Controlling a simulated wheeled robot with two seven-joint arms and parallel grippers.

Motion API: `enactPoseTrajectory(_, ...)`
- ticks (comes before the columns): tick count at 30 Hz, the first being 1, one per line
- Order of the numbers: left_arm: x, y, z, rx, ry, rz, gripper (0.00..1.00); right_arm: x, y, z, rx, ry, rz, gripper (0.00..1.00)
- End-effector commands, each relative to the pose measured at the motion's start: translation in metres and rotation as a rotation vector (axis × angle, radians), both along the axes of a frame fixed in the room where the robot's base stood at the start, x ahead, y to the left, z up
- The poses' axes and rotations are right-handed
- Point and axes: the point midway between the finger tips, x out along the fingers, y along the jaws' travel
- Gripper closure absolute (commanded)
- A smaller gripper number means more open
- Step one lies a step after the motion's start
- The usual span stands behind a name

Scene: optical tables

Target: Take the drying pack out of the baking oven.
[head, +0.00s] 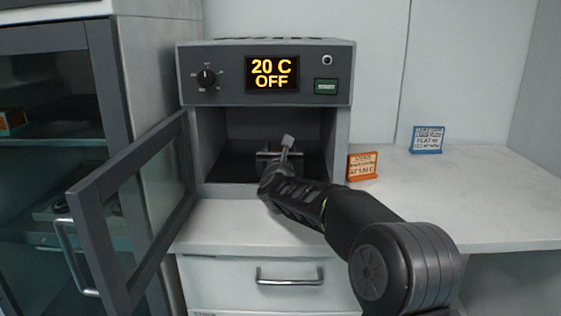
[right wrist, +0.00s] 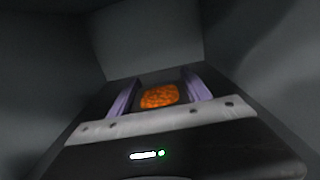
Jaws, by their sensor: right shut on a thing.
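The baking oven (head: 265,45) stands on the counter with its door (head: 140,205) swung open to the left. Its display reads "20 C OFF". My right gripper (head: 281,156) reaches into the oven chamber from the front right. In the right wrist view, the drying pack (right wrist: 160,95) shows as a dark-framed piece with an orange, grainy face. It lies between the two purple-edged fingers of my right gripper (right wrist: 160,88), which is shut on it. In the head view the gripper mostly hides the pack. I cannot tell whether the pack touches the oven floor. My left gripper is not in view.
An orange label stand (head: 362,166) stands close to the oven's right side, near my right arm. A blue label stand (head: 428,139) is farther right. The counter (head: 470,200) to the right is mostly clear. A glass-door cabinet (head: 50,130) stands at the left, behind the open oven door.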

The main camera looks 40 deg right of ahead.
Motion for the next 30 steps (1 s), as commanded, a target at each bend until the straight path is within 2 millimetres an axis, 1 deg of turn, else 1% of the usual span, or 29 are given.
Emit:
enactPoseTrajectory(9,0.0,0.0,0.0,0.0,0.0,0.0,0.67,0.0,0.0,0.001,0.0,-0.001,0.0,0.9)
enactPoseTrajectory(14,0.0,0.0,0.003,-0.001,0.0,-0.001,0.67,0.0,0.0,0.007,0.0,-0.001,-0.001,0.9)
enactPoseTrajectory(19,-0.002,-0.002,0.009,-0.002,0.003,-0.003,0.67,0.0,-0.001,0.022,0.001,-0.002,-0.001,0.9)
enactPoseTrajectory(23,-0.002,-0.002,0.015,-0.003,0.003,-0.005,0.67,0.0,-0.001,0.041,0.0,-0.004,-0.001,0.9)
enactPoseTrajectory(24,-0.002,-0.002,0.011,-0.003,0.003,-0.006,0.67,-0.006,0.004,0.037,0.002,-0.003,0.0,0.9)
enactPoseTrajectory(26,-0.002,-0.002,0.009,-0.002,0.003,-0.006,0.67,-0.016,0.012,0.036,0.003,-0.004,0.002,0.9)
enactPoseTrajectory(29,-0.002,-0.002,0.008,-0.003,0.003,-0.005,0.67,-0.037,0.028,0.036,0.005,-0.004,0.003,0.9)
enactPoseTrajectory(30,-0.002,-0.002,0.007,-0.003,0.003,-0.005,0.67,-0.046,0.036,0.036,0.003,-0.004,0.004,0.9)
